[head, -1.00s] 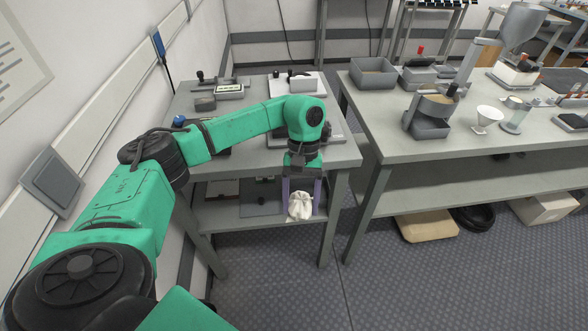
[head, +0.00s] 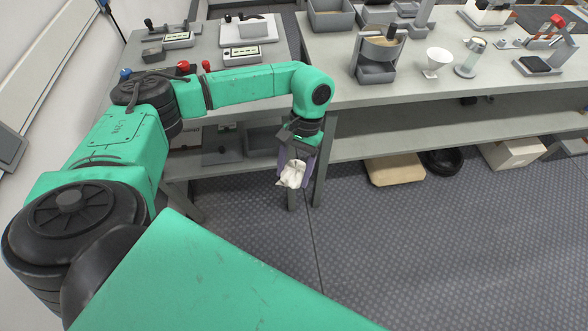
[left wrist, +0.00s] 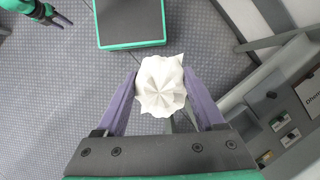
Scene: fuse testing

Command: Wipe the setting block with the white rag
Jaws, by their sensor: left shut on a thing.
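My left gripper (head: 296,168) is shut on the crumpled white rag (head: 292,174) and holds it in the air, in front of the left table's right front corner. The rag also shows between the purple fingers in the left wrist view (left wrist: 162,86). My right gripper (left wrist: 55,15) shows small at the upper left of the left wrist view, and its opening is unclear. I cannot tell for sure which item is the setting block. A dark block with a red-topped handle (head: 541,64) stands on the right table.
The left table (head: 215,42) bears several small devices, with red knobs partly behind my arm. The right table (head: 340,75) bears a grey bin (head: 330,18), a sieve-like device (head: 378,60), a white funnel (head: 433,62) and a glass (head: 469,60). The floor in front is open.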

